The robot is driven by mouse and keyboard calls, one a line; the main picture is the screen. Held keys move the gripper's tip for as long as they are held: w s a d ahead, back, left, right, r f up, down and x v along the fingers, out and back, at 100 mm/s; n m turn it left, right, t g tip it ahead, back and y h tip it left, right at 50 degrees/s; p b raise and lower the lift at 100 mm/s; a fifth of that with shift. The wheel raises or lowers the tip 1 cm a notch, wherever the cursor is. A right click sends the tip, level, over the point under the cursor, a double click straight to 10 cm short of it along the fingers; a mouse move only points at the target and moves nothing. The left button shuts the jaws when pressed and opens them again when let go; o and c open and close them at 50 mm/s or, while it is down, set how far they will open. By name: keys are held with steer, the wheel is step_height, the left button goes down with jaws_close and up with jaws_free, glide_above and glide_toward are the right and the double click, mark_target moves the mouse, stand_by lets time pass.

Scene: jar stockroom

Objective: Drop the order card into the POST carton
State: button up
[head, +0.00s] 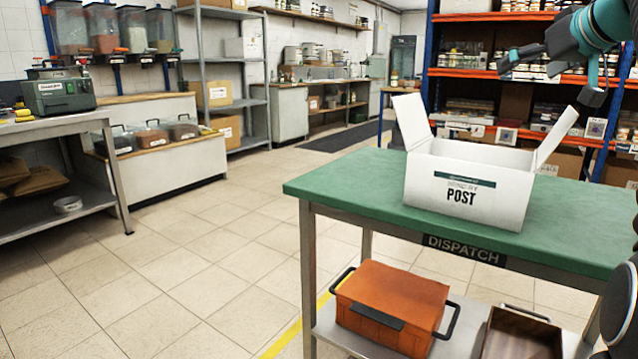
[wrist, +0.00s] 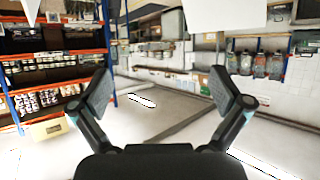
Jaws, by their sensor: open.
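The white POST carton (head: 468,185) stands on the green top of the dispatch table (head: 345,185). Its side flaps are raised, and its front wall hides the inside. My gripper (head: 548,80) is at the upper right of the head view, higher in the picture than the carton. Its fingers are spread wide. In the wrist view my gripper (wrist: 163,88) shows both pads apart with nothing between them. I cannot make out the order card in either view.
The green table top is bare left of the carton. An orange case (head: 392,300) and a brown tray (head: 520,335) sit on the shelf below. Tall orange-beamed racking (head: 470,75) stands behind the table. The tiled floor at left is open.

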steer(key=shift+v, duration=1.6)
steer(key=s+a+f+m+g+p, duration=0.1)
steer(key=s+a+f+g+p, duration=0.2)
steer(key=a+f, duration=0.4)
steer(key=s+a+f+m+g+p, duration=0.1)
steer(key=s+a+f+p, duration=0.1)
steer(key=s+a+f, duration=0.5)
steer(key=s+a+f+g+h+p, duration=0.1)
steer(key=s+a+f+p, duration=0.1)
steer(key=s+f, duration=0.5)
steer(key=s+a+f+g+p, duration=0.2)
steer(key=s+a+f, duration=0.3)
steer(key=f, duration=0.9)
steer(key=s, duration=0.3)
steer(key=shift+s+f+h, duration=0.15)
steer(key=shift+s+h, duration=0.2)
steer(key=shift+h, duration=0.05)
steer(key=shift+a, duration=0.1)
